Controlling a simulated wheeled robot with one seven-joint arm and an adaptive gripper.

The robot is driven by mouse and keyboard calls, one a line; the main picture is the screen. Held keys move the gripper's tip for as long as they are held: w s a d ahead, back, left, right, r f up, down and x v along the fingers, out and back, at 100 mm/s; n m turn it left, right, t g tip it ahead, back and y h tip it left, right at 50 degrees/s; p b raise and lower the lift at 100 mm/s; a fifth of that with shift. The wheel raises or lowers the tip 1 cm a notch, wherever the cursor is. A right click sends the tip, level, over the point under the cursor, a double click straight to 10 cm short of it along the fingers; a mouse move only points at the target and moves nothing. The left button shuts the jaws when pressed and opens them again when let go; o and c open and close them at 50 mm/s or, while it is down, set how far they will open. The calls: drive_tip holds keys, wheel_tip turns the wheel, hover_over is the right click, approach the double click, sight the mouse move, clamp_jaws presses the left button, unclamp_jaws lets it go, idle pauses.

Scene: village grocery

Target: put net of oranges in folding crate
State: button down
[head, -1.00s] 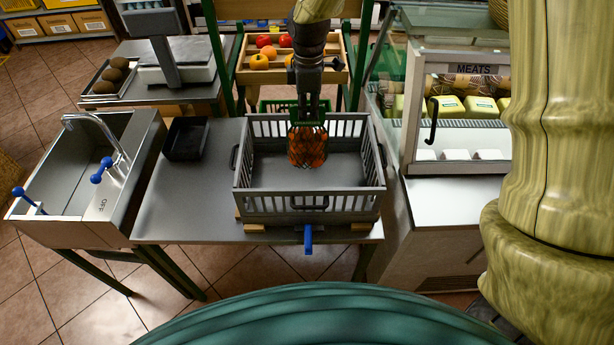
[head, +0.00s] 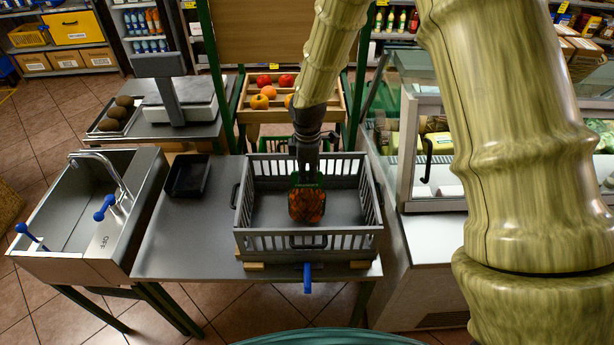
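The net of oranges (head: 307,205) is an orange bundle in netting with a green band at its top. It hangs upright from my gripper (head: 306,176), which is shut on its top. The grey folding crate (head: 308,243) stands open on the metal table, with slatted walls. The net shows within the crate's outline, near its middle, below the level of the far rim in the picture. I cannot tell whether its underside touches the crate floor. The fingertips are partly hidden by the dark gripper body and the green band.
A small black tray (head: 187,176) lies on the table (head: 185,235) left of the crate. A sink (head: 92,215) is further left. A glass meat counter (head: 420,165) stands at the right. A fruit display (head: 262,108) is behind the crate.

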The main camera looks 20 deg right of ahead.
drive_tip(key=shift+f, duration=0.85)
drive_tip(key=c, duration=1.6)
unclamp_jaws()
drive_tip(key=shift+c, duration=0.2)
drive_tip(key=shift+r+b, duration=1.9)
drive_tip(key=shift+r, duration=4.25)
